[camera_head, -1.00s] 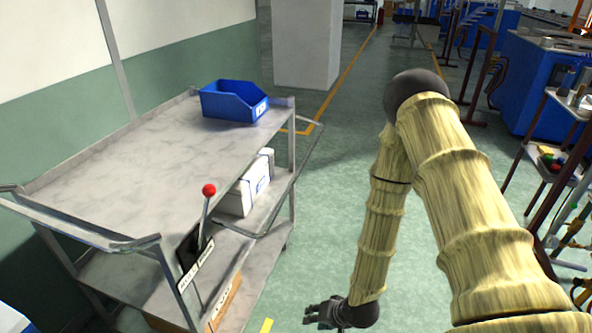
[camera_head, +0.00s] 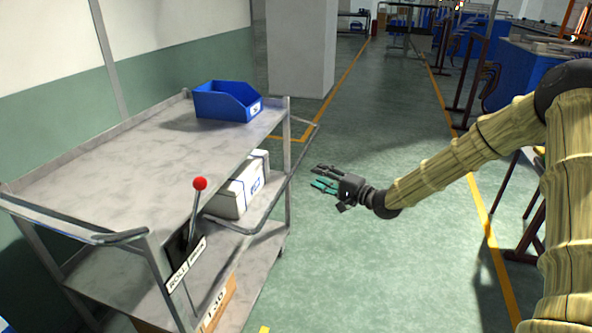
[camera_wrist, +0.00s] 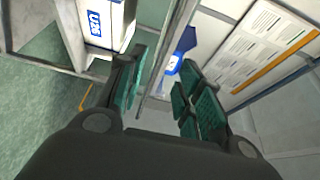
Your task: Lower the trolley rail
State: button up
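The grey trolley (camera_head: 105,180) stands at the left with marbled shelves. Its grey side rail (camera_head: 294,170) runs along the right side, sticking out and level with a point between the two shelves. A lever with a red knob (camera_head: 200,184) stands upright at the near end, above a lettered plate (camera_head: 186,264). My gripper (camera_head: 316,177) is open and empty, to the right of the rail and apart from it in the head view. In the wrist view its teal finger pads (camera_wrist: 160,85) are spread, with a thin grey bar beyond them, apparently the rail.
A blue bin (camera_head: 228,101) sits on the top shelf's far end. A white box (camera_head: 240,187) lies on the shelf below, and a brown box (camera_head: 217,305) is lower. A pillar (camera_head: 301,50) stands behind. The floor right of the trolley is clear.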

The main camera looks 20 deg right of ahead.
aim_at(296, 164)
jog(key=x, duration=1)
jog(key=shift+w+a, duration=0.2)
jog(key=shift+a, duration=0.05)
grip_shut()
